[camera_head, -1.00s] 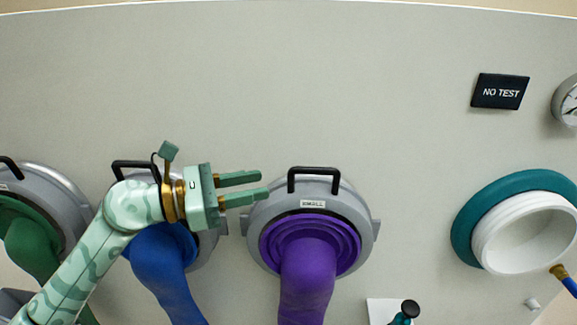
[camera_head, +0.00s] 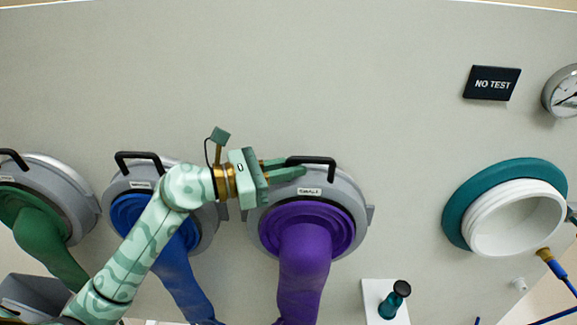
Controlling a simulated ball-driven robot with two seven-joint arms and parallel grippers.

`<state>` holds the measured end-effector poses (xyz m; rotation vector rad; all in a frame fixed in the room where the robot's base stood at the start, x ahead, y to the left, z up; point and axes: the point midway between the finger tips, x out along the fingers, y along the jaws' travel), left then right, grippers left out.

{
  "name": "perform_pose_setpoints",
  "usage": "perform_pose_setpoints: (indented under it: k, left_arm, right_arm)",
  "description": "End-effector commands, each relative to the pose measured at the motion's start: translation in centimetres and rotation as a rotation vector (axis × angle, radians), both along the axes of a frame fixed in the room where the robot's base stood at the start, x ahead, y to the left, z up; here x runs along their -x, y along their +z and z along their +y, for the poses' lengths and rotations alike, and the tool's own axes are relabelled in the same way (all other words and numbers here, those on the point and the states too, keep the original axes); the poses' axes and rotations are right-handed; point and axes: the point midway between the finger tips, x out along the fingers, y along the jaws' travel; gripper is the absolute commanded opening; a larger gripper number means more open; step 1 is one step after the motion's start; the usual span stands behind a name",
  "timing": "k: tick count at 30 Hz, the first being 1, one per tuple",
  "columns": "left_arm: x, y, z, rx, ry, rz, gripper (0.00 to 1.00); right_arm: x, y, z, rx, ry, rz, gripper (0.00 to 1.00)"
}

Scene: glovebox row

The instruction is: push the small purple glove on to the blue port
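The small purple glove (camera_head: 304,262) hangs from a grey ring (camera_head: 357,205) with a "SMALL" label and a black handle (camera_head: 318,159) on top. The only bare port in view (camera_head: 466,222) is white with a teal-blue collar, at the right, apart from the glove. My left gripper (camera_head: 298,168) is at the left end of the handle, its fingers overlapping the handle's left leg. Whether they grip it is unclear. My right gripper is not in view.
A blue glove (camera_head: 185,280) and a green glove (camera_head: 45,245) hang on rings to the left. A "NO TEST" sign (camera_head: 492,83) and a gauge (camera_head: 562,92) are at upper right. A teal-capped bottle (camera_head: 393,300) stands on a white shelf below. The panel above is clear.

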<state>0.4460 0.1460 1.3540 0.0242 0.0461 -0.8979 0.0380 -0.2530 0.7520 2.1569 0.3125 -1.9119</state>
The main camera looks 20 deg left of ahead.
Motion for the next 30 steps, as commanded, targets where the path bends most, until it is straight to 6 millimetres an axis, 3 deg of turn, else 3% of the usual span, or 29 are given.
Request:
perform_pose_setpoints:
  k: [1,2,4,5,6,30]
  left_arm:
    - [0.00,0.01,0.01,0.001,0.000,0.002,0.07]
    - [0.00,0.01,0.02,0.001,0.000,0.002,0.00]
    - [0.00,0.01,0.02,0.001,0.000,0.002,0.00]
    - [0.00,0.13,0.02,0.004,0.000,0.000,0.07]
    - [0.01,0.13,0.02,0.004,0.000,0.000,0.00]
    - [0.44,0.71,-0.10,0.005,-0.001,-0.003,0.00]
  right_arm:
    - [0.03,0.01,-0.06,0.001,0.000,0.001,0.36]
    - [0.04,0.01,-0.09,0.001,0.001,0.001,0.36]
    - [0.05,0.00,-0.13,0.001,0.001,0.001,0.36]
    - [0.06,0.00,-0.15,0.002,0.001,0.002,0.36]
    - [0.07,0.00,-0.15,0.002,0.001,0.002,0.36]
    - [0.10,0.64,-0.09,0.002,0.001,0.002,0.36]
